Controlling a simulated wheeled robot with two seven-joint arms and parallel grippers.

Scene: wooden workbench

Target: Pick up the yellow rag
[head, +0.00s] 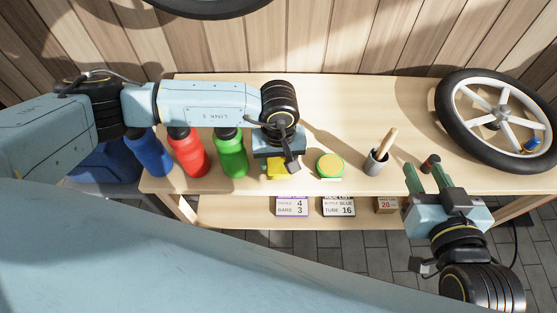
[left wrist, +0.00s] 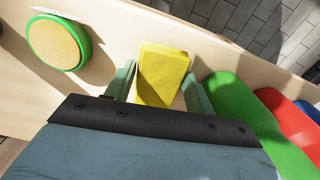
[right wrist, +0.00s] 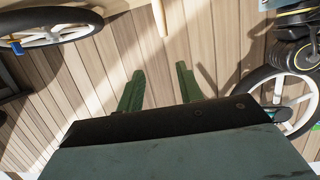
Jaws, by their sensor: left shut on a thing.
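The yellow rag (head: 278,170) is at the front edge of the workbench (head: 345,115), under my left gripper (head: 280,165), which hides part of it. In the left wrist view the rag (left wrist: 162,72) is a folded yellow block between the two green fingers of my left gripper (left wrist: 158,85), which is shut on it. I cannot tell whether the rag is clear of the bench top. My right gripper (head: 428,177) is held in front of the bench at the right. Its fingers (right wrist: 160,88) are apart with nothing between them in the right wrist view.
Blue (head: 148,152), red (head: 188,153) and green (head: 231,153) bottles stand left of the rag. A round green-and-yellow tin (head: 330,166) and a grey cup with a wooden handle (head: 376,160) are to the right. A wheel (head: 447,115) lies at the right end. Cards sit on a lower shelf (head: 240,210).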

